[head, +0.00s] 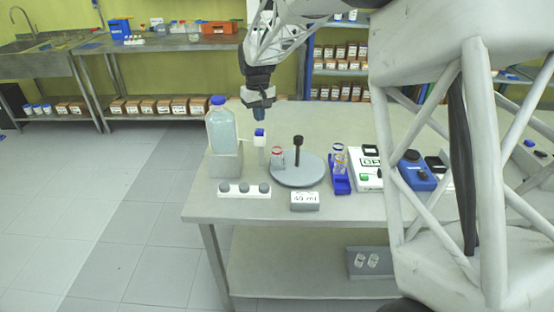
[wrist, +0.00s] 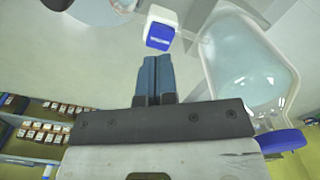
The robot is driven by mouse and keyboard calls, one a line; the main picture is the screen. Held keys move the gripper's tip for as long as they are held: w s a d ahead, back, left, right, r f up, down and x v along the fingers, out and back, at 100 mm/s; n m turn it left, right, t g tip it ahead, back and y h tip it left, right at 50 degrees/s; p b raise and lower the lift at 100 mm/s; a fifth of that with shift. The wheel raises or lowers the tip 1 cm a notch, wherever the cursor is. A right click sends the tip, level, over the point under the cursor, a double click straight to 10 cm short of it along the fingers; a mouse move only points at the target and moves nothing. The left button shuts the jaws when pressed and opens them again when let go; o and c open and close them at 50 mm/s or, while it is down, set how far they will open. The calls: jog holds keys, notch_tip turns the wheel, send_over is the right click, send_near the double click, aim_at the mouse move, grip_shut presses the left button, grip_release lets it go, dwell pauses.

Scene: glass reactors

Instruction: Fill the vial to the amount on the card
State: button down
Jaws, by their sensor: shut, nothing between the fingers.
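My gripper (head: 259,111) is shut and empty, above the bench behind the blue-topped white post (head: 260,139). In the wrist view, its blue fingers (wrist: 155,80) are together, just apart from the post's blue and white head (wrist: 160,30). A clear vial with a red rim (head: 277,157) stands on a round grey plate (head: 310,177), left of a black-topped rod (head: 298,147). I cannot make out a liquid level in it. The card (head: 305,200) in front seems to read 40 ml. A large bottle of pale liquid (head: 223,132) with a blue cap also shows in the wrist view (wrist: 245,65).
The bottle sits on a grey block (head: 226,164). A blue rack with glassware (head: 340,178), a white instrument (head: 366,172) and a blue device (head: 414,172) stand to the right. The bench behind the plate is clear.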

jog(key=shift+r, duration=1.2)
jog(key=shift+s+d+r, duration=0.25)
jog(key=shift+d, duration=0.05)
jog(key=s+d+r+m, duration=0.1)
jog(key=s+d+r, duration=0.2)
jog(key=s+d, duration=0.3)
jog(key=s+d+r+m+t, duration=0.1)
jog(key=s+d+r, duration=0.1)
jog(key=s+d, duration=0.45)
jog(key=s+d+r+m, duration=0.1)
jog(key=s+d+r, duration=0.25)
jog(key=s, duration=0.45)
jog(key=s+d+f+m, duration=0.1)
jog(key=s+d, duration=0.2)
jog(key=s, duration=0.6)
jog(key=s+d+f+m+t, duration=0.1)
jog(key=s+d, duration=0.3)
jog(key=s, duration=0.5)
jog(key=s+d+f+m, duration=0.1)
jog(key=s+d+f, duration=0.2)
jog(key=s, duration=0.6)
jog(key=shift+d+f+t, duration=0.15)
jog(key=shift+f+t, duration=0.1)
jog(key=shift+t, duration=0.05)
jog(key=c, duration=1.8)
grip_release()
